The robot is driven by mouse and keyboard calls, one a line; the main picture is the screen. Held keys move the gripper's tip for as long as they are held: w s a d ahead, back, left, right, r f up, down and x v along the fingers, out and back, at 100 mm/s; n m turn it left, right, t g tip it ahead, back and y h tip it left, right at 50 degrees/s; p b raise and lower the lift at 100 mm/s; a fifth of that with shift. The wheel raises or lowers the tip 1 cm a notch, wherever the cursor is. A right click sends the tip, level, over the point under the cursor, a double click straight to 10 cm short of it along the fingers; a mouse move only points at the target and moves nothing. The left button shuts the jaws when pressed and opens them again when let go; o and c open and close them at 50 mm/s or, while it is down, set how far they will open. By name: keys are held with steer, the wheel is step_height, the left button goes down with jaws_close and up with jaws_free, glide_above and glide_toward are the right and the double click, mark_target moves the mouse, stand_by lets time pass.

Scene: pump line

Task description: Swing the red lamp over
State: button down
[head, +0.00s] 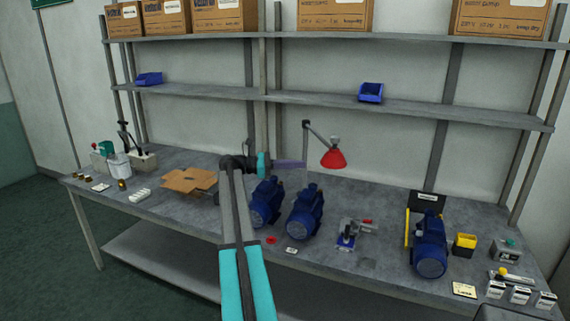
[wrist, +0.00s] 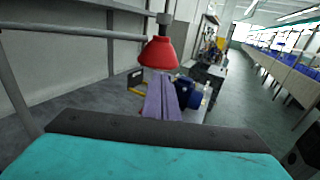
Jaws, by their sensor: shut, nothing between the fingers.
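The red lamp (head: 333,159) hangs from a grey jointed arm on an upright post at the back of the workbench, right of the middle. In the wrist view the red lamp shade (wrist: 158,52) is straight ahead, and its lower rim meets the tips of my fingers in the picture. My gripper (head: 304,163) points right toward the shade, with a gap between them in the head view. Its purple fingers (wrist: 162,96) are together and hold nothing. I cannot tell from the wrist view whether they touch the shade.
Blue pumps (head: 305,212) stand on the bench (head: 380,192) below and in front of the lamp. Shelves with boxes (head: 335,15) run above the back.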

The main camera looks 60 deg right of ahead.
steer(key=p+x, duration=0.1)
steer(key=x, duration=0.5)
steer(key=shift+p, duration=0.4)
steer(key=shift+s, duration=0.1)
